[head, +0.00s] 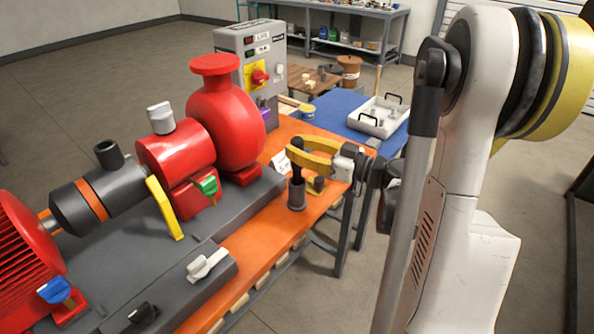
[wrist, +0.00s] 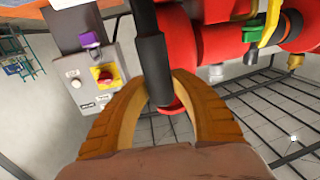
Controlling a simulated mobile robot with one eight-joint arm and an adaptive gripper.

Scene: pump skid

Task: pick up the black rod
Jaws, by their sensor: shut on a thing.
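The black rod (head: 297,170) stands upright at the right edge of the pump skid, its lower part at a dark cylindrical holder (head: 297,196). I cannot tell how deep it sits in the holder. My gripper (head: 293,154) reaches in from the right, its two yellow fingers shut around the upper part of the rod. In the wrist view the rod (wrist: 154,58) runs down from the top of the picture to between the orange-yellow fingertips of my gripper (wrist: 163,88).
The red pump (head: 222,120) stands left of the rod, with a grey control box (head: 250,60) behind it. An orange bench (head: 255,240) carries the skid. A blue table with a white tray (head: 378,117) stands behind my gripper. Open floor lies to the right.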

